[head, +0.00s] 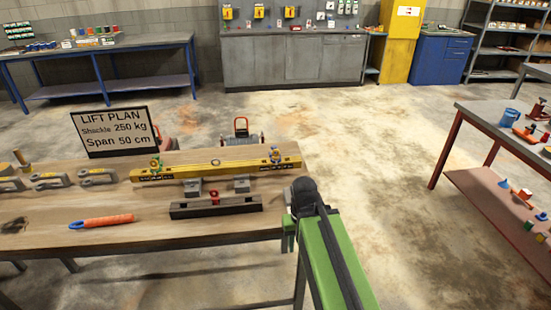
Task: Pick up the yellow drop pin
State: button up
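I cannot single out the yellow drop pin for certain. A small yellow ring (215,162) shows on the middle of a yellow beam (240,169) on the wooden workbench. A small brass-coloured upright piece (20,157) stands at the bench's far left edge. My green arm reaches up from the bottom right to the bench's right end. My gripper is not visible past the dark joint at the arm's far end.
The bench (150,230) also holds a dark bar (235,206) with a red knob, an orange-handled tool (103,222), grey shackles (97,177) and a LIFT PLAN sign (117,131). A red-shelved table (490,125) stands at right. The floor between is clear.

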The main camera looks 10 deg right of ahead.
aim_at(277, 156)
jog(key=u, duration=1.75)
jog(key=k, duration=0.6)
jog(key=z, duration=0.65)
jog(key=i, duration=1.05)
jog(key=u, duration=0.15)
